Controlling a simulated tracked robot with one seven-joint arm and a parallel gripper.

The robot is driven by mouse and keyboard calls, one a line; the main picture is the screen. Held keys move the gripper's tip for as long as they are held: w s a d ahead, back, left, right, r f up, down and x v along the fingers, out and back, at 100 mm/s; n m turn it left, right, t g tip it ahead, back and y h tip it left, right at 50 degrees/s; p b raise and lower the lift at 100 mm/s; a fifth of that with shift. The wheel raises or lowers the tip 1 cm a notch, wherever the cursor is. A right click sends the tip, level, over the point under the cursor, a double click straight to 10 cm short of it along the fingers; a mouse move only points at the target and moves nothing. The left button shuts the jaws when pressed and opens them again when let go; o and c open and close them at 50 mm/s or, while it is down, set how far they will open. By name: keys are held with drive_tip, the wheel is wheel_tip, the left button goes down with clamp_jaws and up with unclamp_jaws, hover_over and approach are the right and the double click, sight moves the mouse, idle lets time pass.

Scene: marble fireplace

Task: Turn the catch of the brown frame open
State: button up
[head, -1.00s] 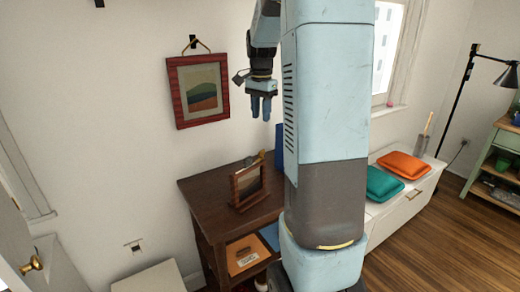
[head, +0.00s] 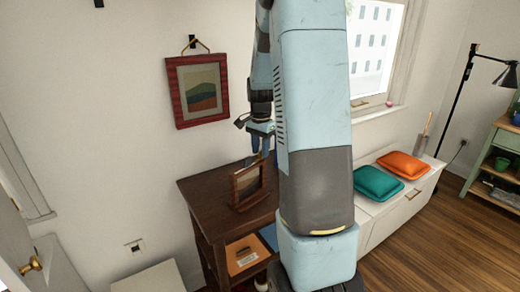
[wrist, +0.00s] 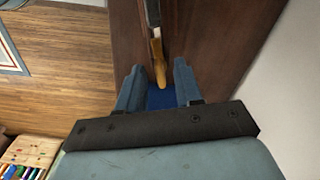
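The brown frame (head: 236,188) stands, leaning back a little, on the dark wooden table in the head view. My gripper (head: 261,152) points down just above the frame's upper right corner. In the wrist view, my gripper (wrist: 159,88) is open, its two blue fingers apart. A narrow tan piece (wrist: 157,60) reaches from the top of that view to the gap between the fingers; I cannot tell whether it is the catch or the frame's edge. No finger visibly grips it. The catch is too small to make out in the head view.
The dark table (head: 205,190) has a lower shelf with an orange item (head: 243,256). A blue surface (wrist: 160,98) shows between the fingers. A red-framed picture (head: 200,90) hangs on the wall behind. Teal (head: 378,183) and orange (head: 403,164) cushions lie on a white bench at right.

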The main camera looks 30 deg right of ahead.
drive_tip(key=shift+f, duration=0.1)
drive_tip(key=shift+c, duration=0.3)
clamp_jaws()
drive_tip(key=shift+n, duration=0.4)
drive_tip(key=n, duration=0.3)
drive_tip(key=shift+n, duration=0.3)
drive_tip(key=n, duration=0.4)
drive_tip(key=shift+s+d+n, duration=0.1)
drive_tip(key=shift+n, duration=0.2)
drive_tip(key=n, duration=0.4)
drive_tip(key=shift+n, duration=0.3)
drive_tip(key=shift+d+n, duration=0.1)
drive_tip(key=shift+n, duration=1.5)
